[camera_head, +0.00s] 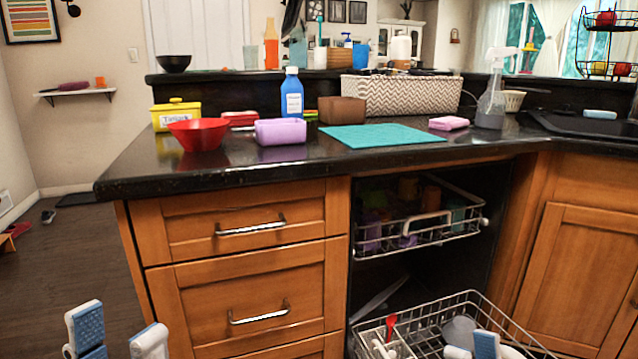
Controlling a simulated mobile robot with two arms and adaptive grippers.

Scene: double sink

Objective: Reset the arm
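My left gripper (116,335) is at the bottom left, in front of the cabinet's left side and low over the floor. Its two white fingertips with blue pads are apart, with nothing between them. My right gripper (474,349) is at the bottom edge, in front of the lower dishwasher rack (470,300). Only its fingertips show, so I cannot tell how far apart they are or whether they hold anything. Most of both arms is out of view.
The dishwasher's upper rack (425,232) and lower rack stand pulled out, with dishes inside. Drawers (250,225) are shut. The black counter (215,172) carries a red bowl (199,134), a lilac container (280,132), a blue bottle (291,96) and a teal mat (380,134).

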